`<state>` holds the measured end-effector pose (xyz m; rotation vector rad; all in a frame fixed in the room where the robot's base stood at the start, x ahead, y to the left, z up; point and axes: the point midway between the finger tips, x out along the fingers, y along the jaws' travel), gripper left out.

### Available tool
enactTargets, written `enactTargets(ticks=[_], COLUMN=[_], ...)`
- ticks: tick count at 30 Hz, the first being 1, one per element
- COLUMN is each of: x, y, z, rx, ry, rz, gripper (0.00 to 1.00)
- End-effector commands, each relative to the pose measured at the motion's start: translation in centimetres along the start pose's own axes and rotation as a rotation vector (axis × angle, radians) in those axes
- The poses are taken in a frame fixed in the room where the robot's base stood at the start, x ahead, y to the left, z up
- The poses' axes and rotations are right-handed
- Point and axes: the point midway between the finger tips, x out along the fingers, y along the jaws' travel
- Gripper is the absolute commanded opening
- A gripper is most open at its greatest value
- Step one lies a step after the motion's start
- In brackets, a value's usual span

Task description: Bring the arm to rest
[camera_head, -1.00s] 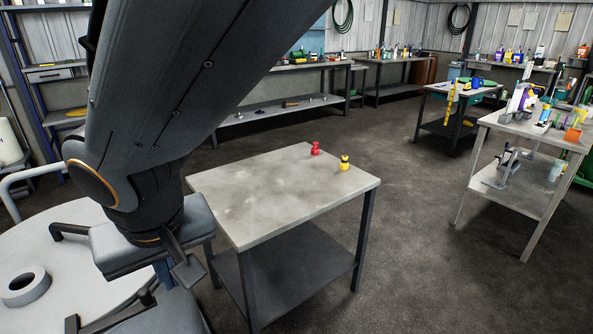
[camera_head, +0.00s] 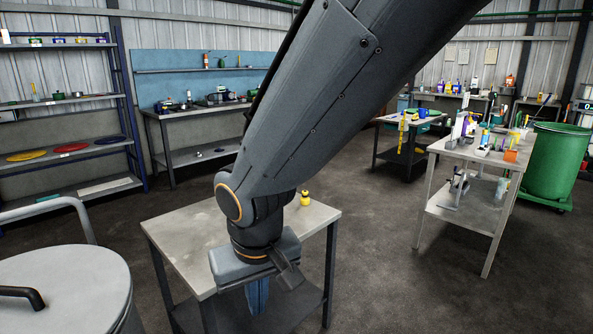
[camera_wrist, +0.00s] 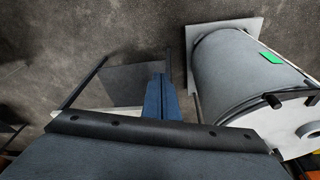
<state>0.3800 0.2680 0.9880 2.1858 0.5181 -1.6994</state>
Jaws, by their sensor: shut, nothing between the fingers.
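My arm comes down from the top of the head view and is bent, with the wrist low in front of a small grey table (camera_head: 182,236). My gripper (camera_head: 259,298) hangs below the wrist, pointing down, its blue fingers together and empty. The wrist view also shows the closed blue fingers of my gripper (camera_wrist: 159,84), with nothing between them. In the head view the gripper overlaps the table's front edge; I cannot tell how far apart they are. A yellow knobbed piece (camera_head: 305,199) stands on the table just right of my arm.
A large pale drum (camera_head: 70,285) with handles stands close at left; it also shows in the wrist view (camera_wrist: 232,75). A cluttered workbench (camera_head: 470,155) and a green bin (camera_head: 556,165) are at right. A shelf rack (camera_head: 75,148) is back left. Floor right of the small table is clear.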

Motion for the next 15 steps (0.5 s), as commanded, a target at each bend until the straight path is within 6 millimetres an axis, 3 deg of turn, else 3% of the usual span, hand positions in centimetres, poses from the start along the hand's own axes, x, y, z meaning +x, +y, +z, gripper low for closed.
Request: enactTargets(ticks=[1,6,12,15], x=[0.6,1.9,2.9,3.2], y=[2.6,9.8,16.9,19.5], z=[0.6,3.3,8.0,10.5], rx=[0.045,0.167,0.313,0.381], ry=[-0.019,-0.075,-0.135,-0.160], rz=[0.012,0.035,0.046,0.046], gripper=[0.00,0.00,0.00,0.00])
